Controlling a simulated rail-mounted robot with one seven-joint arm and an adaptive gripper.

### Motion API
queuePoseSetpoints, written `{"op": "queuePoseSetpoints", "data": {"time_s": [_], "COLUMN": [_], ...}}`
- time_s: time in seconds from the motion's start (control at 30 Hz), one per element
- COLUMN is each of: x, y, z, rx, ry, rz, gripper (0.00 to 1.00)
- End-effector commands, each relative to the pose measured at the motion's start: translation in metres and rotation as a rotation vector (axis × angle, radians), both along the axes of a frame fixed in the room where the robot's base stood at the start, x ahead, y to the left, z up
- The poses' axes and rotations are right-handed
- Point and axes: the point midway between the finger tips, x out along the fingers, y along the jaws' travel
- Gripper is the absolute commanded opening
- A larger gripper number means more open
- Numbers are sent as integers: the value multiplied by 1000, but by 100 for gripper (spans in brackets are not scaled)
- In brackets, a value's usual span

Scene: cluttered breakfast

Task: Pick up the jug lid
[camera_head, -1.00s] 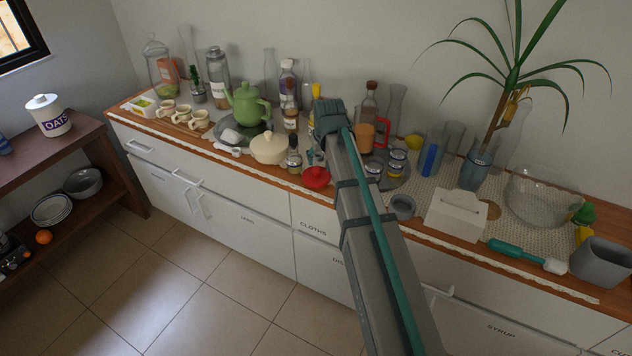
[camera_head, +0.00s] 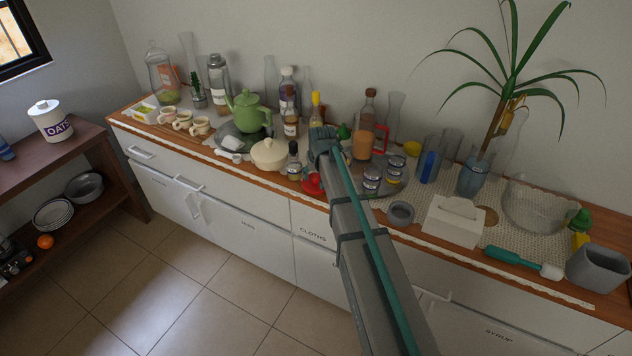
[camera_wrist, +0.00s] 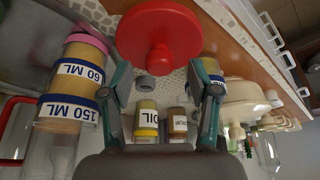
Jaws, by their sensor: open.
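The red round lid (camera_wrist: 158,30) with a knob in its middle is taken as the jug lid. It fills the upper middle of the wrist view, just beyond my fingertips. In the head view the lid (camera_head: 311,185) lies near the counter's front edge, partly hidden by my arm. My gripper (camera_wrist: 160,75) is open and empty, its fingers spread to either side below the lid's knob in the picture.
A cream lidded pot (camera_head: 269,154) and a dark small bottle (camera_head: 293,163) stand close left of the lid. Small labelled jars (camera_head: 372,180) and a grey cup (camera_head: 401,212) stand to the right. Taller bottles crowd behind. The counter's front edge is close.

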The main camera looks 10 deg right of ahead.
Motion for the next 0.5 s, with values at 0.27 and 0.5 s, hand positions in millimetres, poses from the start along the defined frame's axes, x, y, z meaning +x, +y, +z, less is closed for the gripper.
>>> {"op": "queuePoseSetpoints", "data": {"time_s": [0.27,0.5], "x": [9,8], "y": [0,0], "z": [-19,-20], "rx": [0,0], "ry": [0,0], "rz": [0,0], "gripper": [61,56]}}
